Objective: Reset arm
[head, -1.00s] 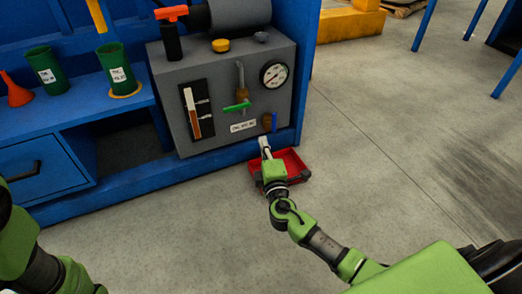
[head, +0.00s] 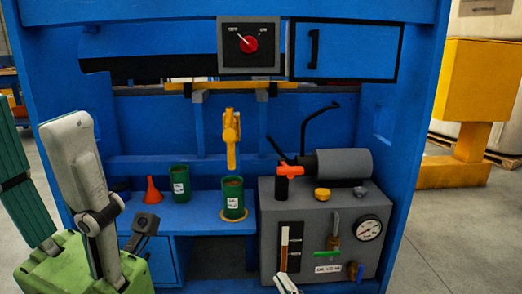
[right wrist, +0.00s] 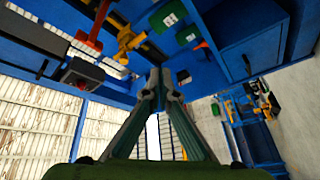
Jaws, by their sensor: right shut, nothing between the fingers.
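My right gripper (head: 285,284) shows only as a small pale tip at the bottom edge of the head view, in front of the grey pump box; the rest of it is cut off. In the right wrist view its two dark fingers (right wrist: 158,76) meet at the tips, shut and empty. My left gripper (head: 36,115) stands large and close at the left of the head view, pointing up. Its long grey finger and dark green finger are apart above a green palm, with nothing seen between them. The far finger is cut by the picture edge.
A blue panel station holds a grey pump box (head: 309,211) with a gauge, two green cups (head: 233,198) (head: 180,184), an orange funnel (head: 153,191), a hanging yellow tool (head: 231,140) and a switch box (head: 249,45). Open floor (head: 425,250) lies at the right.

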